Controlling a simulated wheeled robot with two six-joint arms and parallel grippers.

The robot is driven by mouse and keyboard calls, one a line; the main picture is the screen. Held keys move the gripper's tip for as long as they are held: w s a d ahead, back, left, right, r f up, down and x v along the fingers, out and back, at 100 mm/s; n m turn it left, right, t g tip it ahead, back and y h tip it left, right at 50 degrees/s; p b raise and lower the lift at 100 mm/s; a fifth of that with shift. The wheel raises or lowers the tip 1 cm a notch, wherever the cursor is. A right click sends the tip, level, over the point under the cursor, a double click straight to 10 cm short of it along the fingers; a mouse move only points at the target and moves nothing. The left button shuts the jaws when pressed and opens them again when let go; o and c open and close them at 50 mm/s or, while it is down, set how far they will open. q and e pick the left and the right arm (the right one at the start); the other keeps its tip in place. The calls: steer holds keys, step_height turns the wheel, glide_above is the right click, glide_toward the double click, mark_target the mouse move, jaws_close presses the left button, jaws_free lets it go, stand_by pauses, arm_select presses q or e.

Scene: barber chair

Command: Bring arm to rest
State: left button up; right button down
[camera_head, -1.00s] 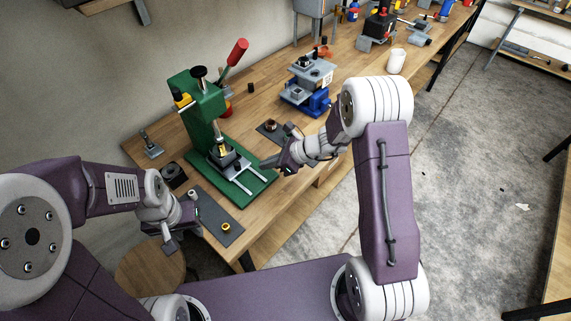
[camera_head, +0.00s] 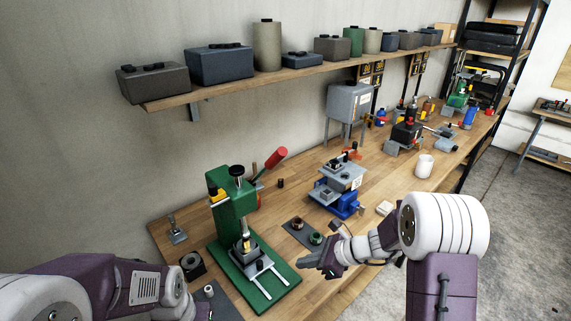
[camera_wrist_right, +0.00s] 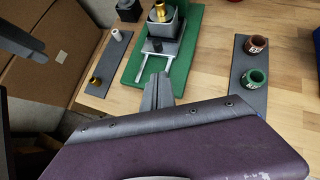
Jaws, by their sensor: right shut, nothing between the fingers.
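My right arm reaches in from the right in the head view. Its gripper (camera_head: 318,262) is shut and empty, in front of the right part of the green press (camera_head: 238,212) and its base. In the right wrist view the closed fingers (camera_wrist_right: 158,92) show near the front edge of the green base (camera_wrist_right: 190,75), with nothing between them. My left arm (camera_head: 110,285) enters at the lower left of the head view; its gripper is cut off by the bottom edge.
A dark mat (camera_wrist_right: 240,88) holds a red-brown ring (camera_wrist_right: 256,44) and a green ring (camera_wrist_right: 255,79). A blue vise-like fixture (camera_head: 342,200) and white mug (camera_head: 424,166) stand farther along the workbench (camera_head: 380,182). A wall shelf (camera_head: 290,72) carries several containers.

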steer(key=s+a+r+n, duration=0.3)
steer(key=r, duration=0.1)
steer(key=s+d+f+n+g+h, duration=0.2)
steer(key=s+n+g+h, duration=0.15)
steer(key=s+n, duration=0.55)
steer(key=s+d+f+n+h, duration=0.2)
steer(key=s+d+n+h, duration=0.3)
steer(key=d+n, duration=0.4)
steer(key=shift+s+d+f+n, duration=0.25)
steer(key=shift+s+d+n, duration=0.1)
steer(key=shift+n, duration=0.75)
